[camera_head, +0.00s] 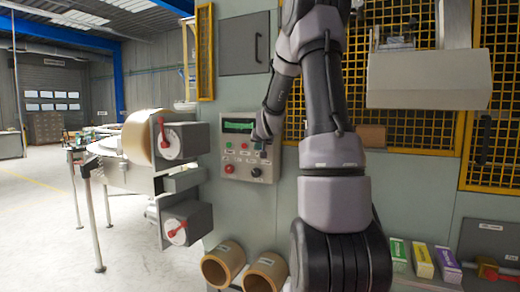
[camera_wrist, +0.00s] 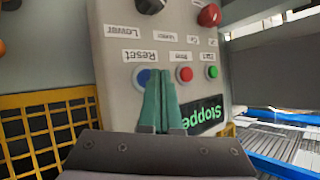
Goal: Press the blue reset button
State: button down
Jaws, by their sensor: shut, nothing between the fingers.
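The control panel (camera_wrist: 118,45) appears upside down in the wrist view. The blue reset button (camera_wrist: 143,77) sits beside a label reading "Reset", partly covered by my fingers. My gripper (camera_wrist: 161,73) is shut and empty, with its green fingertips overlapping the right side of the blue button in the picture. I cannot tell whether they touch it. In the head view my gripper (camera_head: 262,138) is in front of the right part of the control panel (camera_head: 240,158), and the blue button cannot be made out there.
A red button (camera_wrist: 184,74) and a green button (camera_wrist: 213,72) are close to my fingers. A green display (camera_wrist: 203,117) reads "Stopped". A red knob (camera_wrist: 209,15) and a black knob (camera_wrist: 150,4) are on the panel. Yellow mesh guarding (camera_wrist: 45,130) stands beside it.

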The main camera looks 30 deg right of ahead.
jog(key=shift+s+a, duration=0.15)
jog(key=shift+a, duration=0.05)
jog(key=shift+s+a, duration=0.8)
jog(key=shift+a, duration=0.2)
jog(key=shift+s+a, duration=0.75)
jog(key=shift+a, duration=0.2)
jog(key=shift+r, duration=0.1)
jog(key=s+a+r+g+y, duration=0.2)
jog(key=s+a+r, duration=0.4)
jog(key=s+a, duration=0.5)
jog(key=s+a+g+y, duration=0.1)
jog(key=s+a, duration=0.2)
jog(key=s, duration=0.9)
jog(key=s+a+n+g+y, duration=0.1)
jog(key=s+a+g+y, duration=0.1)
jog(key=s, duration=1)
jog(key=shift+a, duration=0.55)
